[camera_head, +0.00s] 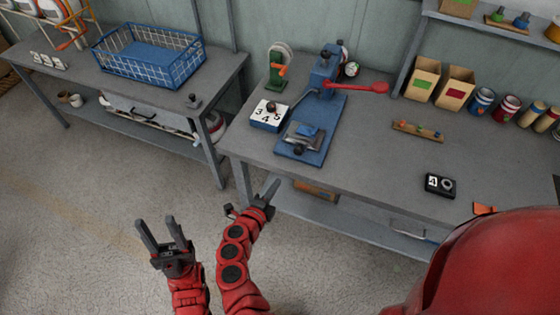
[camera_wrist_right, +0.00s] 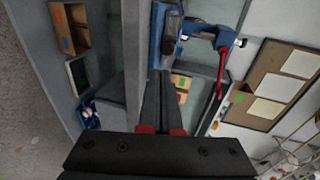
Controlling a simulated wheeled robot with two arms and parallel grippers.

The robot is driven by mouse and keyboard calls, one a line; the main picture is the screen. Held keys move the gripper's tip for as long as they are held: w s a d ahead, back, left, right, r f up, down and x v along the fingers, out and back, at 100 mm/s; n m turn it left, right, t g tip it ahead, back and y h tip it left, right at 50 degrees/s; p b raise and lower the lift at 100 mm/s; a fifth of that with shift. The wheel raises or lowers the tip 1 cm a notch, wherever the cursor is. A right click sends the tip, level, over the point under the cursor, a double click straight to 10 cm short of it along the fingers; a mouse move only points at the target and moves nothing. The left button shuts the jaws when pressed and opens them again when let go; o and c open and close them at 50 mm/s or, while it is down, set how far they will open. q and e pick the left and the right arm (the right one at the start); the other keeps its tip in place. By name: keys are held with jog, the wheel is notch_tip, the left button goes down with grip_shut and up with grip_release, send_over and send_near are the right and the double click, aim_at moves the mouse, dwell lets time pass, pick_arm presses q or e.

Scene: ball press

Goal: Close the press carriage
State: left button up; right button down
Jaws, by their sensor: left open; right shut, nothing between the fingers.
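The blue press (camera_head: 325,75) stands on the right-hand bench, with a red lever (camera_head: 360,86) reaching right. Its carriage (camera_head: 304,137), a grey plate with a blue block and a dark knob, sits at the front end of the blue base plate (camera_head: 334,117), apart from the press head. The press also shows at the top of the right wrist view (camera_wrist_right: 207,38). My right gripper (camera_head: 273,187) is shut and empty, in front of the bench edge and short of the carriage. Its fingers (camera_wrist_right: 162,75) point toward the press. My left gripper (camera_head: 156,222) is open and empty, above the floor.
A numbered white-topped blue box (camera_head: 268,115) stands left of the carriage. A green device (camera_head: 279,65) is behind it. A wooden strip (camera_head: 417,131) and a dark box marked 4 (camera_head: 440,185) lie to the right. A blue wire basket (camera_head: 150,57) is on the left bench.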

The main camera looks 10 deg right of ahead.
aim_at(304, 128)
jog(key=p+x, duration=0.1)
jog(key=x, duration=0.3)
jog(key=p+x, duration=0.1)
jog(key=x, duration=0.3)
jog(key=p+x, duration=0.2)
jog(key=x, duration=0.2)
jog(key=shift+w+a+r, duration=0.2)
jog(key=shift+w, duration=0.15)
jog(key=shift+w+d, duration=0.2)
jog(key=shift+w, duration=0.1)
jog(key=shift+w+d+f, duration=0.15)
jog(key=shift+w+d, duration=0.05)
jog(key=shift+d, duration=0.05)
jog(key=w+d+b, duration=0.2)
jog(key=w+b, duration=0.1)
jog(key=w, duration=0.1)
jog(key=w+d+b, duration=0.3)
jog(key=w+b, duration=0.1)
jog(key=w+d+b, duration=0.3)
jog(key=w, duration=0.1)
jog(key=shift+w+d+f, duration=0.1)
jog(key=shift+w+d+b, duration=0.15)
jog(key=shift+w+b, duration=0.1)
jog(key=shift+b, duration=0.15)
jog(key=shift+d+r, duration=0.15)
jog(key=shift+r, duration=0.25)
jog(key=shift+w, duration=0.1)
